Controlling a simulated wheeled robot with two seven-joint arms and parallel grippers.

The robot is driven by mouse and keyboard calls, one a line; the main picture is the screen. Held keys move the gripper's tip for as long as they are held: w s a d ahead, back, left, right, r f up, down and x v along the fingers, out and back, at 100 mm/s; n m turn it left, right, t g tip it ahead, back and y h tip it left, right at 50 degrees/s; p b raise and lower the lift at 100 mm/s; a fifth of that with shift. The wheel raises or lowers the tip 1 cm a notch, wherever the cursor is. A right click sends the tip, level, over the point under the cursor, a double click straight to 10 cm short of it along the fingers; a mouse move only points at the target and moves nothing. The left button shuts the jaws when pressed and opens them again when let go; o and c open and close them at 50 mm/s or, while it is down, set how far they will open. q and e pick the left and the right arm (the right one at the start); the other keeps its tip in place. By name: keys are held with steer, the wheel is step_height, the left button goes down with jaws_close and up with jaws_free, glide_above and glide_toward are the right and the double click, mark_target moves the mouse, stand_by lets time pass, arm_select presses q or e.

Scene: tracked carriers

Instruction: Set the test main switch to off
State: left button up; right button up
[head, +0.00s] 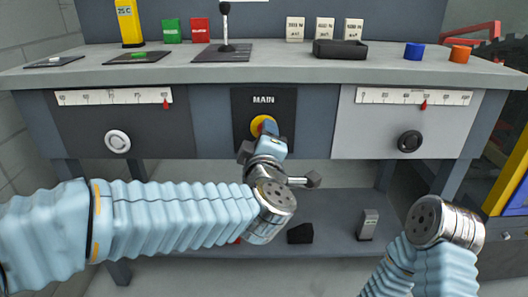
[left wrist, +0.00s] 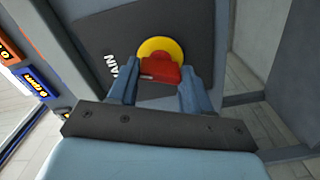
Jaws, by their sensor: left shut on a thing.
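The main switch has a red handle (left wrist: 163,70) on a yellow disc (left wrist: 152,46), mounted on a black panel (head: 285,103) marked MAIN at the front of the bench. In the head view the yellow disc (head: 257,124) shows just above my left gripper (head: 262,139), which hides most of the handle. In the left wrist view my left gripper (left wrist: 160,70) has a finger on each side of the red handle and is shut on it. The handle's long side runs across the picture between the fingers. My right arm is at the lower right, with its fingers not visible.
Sliding scales with red pointers and round knobs, one white (head: 117,141) and one black (head: 409,141), flank the panel. A lower shelf holds small objects.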

arm_select(q)
steer(key=shift+f+n+b, duration=0.1)
steer(key=shift+n+b, duration=1.2)
steer(key=shift+n, duration=1)
steer(key=o, duration=1.1)
steer(key=shift+c, duration=0.2)
steer(key=s+p, duration=0.1)
steer(key=s, duration=1.3)
